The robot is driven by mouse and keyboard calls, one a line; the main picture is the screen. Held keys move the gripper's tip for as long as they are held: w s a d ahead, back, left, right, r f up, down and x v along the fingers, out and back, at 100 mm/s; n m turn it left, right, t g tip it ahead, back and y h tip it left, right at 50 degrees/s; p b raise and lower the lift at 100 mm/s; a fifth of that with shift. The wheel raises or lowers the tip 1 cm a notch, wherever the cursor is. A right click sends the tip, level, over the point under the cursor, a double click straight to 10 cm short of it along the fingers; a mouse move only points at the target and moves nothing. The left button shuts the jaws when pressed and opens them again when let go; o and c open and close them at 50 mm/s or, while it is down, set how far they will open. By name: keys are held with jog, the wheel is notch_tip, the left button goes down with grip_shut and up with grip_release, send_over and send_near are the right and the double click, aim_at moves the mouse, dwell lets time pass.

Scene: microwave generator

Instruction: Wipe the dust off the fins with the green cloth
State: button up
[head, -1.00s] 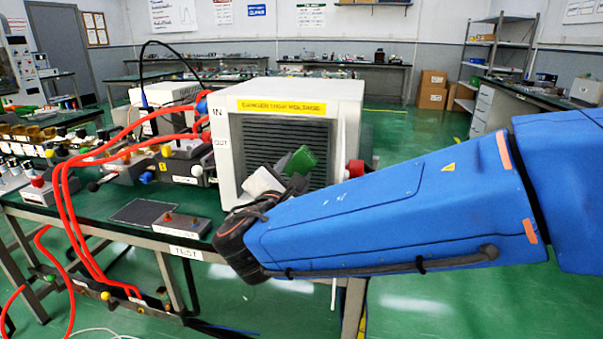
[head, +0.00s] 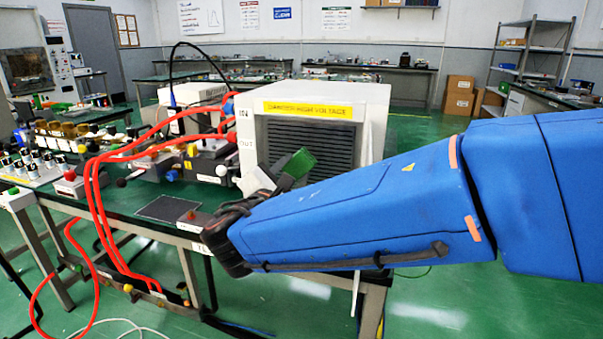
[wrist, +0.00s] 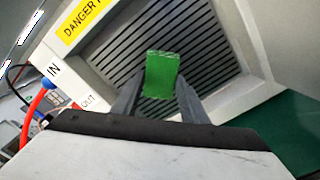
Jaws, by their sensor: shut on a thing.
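The green cloth (wrist: 162,75) is a small block-like piece between the fingers of my gripper (wrist: 157,90), which is shut on it. In the head view the cloth (head: 299,163) shows just above my gripper (head: 282,180), in front of the fins. The dark horizontal fins (head: 335,142) sit in the front of the white generator box under a yellow high-voltage label. In the wrist view the fins (wrist: 205,45) lie behind the cloth. I cannot tell whether the cloth touches them. My arm hides the lower right of the fins in the head view. Dust cannot be made out.
The generator box (head: 376,110) stands on a green-topped bench (head: 110,202). Red hoses (head: 95,215) run down at the left from its IN and OUT side. A dark mesh panel (head: 168,208) lies flat on the bench left of my gripper. Small fittings crowd the bench's left.

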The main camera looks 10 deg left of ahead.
jog(key=shift+w+a+r, duration=0.1)
jog(key=shift+a+r, duration=0.2)
jog(key=shift+a, duration=0.4)
jog(key=shift+w+a+r, duration=0.1)
jog(key=shift+a+r, duration=0.25)
jog(key=shift+a, duration=0.35)
jog(key=shift+a+r, duration=0.3)
jog(key=shift+a, duration=0.4)
jog(key=shift+d, duration=2.3)
jog(key=shift+s+d, duration=0.25)
jog(key=shift+d, duration=1.6)
jog(key=shift+s+d, duration=0.2)
jog(key=shift+d, duration=1.65)
jog(key=shift+s, duration=0.1)
jog(key=shift+s+a, duration=0.15)
jog(key=shift+s, duration=1.35)
jog(key=shift+s+a, duration=0.1)
jog(key=shift+s, duration=1.35)
jog(key=shift+s+a, duration=0.15)
jog(key=shift+s, duration=1.3)
